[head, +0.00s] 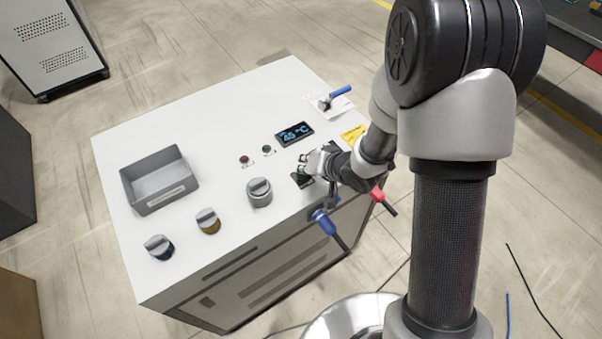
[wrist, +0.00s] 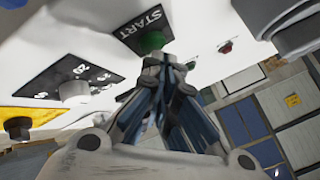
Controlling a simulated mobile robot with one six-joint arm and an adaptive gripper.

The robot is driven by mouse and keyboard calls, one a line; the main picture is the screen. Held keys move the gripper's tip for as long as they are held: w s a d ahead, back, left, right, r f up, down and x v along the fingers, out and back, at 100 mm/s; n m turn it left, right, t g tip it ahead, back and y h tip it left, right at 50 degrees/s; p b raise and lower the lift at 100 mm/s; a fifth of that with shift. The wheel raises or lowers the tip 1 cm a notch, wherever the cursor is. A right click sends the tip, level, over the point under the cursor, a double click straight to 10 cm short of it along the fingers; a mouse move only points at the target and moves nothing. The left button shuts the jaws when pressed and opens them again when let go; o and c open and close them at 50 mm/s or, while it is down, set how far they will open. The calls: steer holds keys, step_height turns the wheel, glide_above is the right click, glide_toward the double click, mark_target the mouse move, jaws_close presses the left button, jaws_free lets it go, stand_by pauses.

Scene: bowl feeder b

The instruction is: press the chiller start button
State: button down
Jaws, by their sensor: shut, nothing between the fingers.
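The green start button (wrist: 151,42) sits on a black plate marked START (wrist: 137,27) in the wrist view. In the head view the dark plate (head: 302,181) lies near the front right of the white cabinet top (head: 215,130), partly hidden by my gripper (head: 303,164). My gripper (wrist: 156,62) is shut and empty. Its closed fingertips point at the green button and overlap its near edge in the wrist view. I cannot tell whether they touch it.
A dial with a numbered plate (wrist: 75,91) is beside the start plate. Large knobs (head: 259,192) and a grey bin (head: 142,204) are to the left. A 45 °C display (head: 294,134) is behind. Blue (head: 323,222) and red (head: 377,194) handles are at the cabinet's front right.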

steer(key=shift+f, duration=0.5)
stand_by(0.3)
stand_by(0.4)
steer(key=shift+r+p, duration=0.7)
steer(key=shift+r, duration=0.2)
step_height(320, 180, up, 5)
steer(key=p, duration=0.5)
stand_by(0.5)
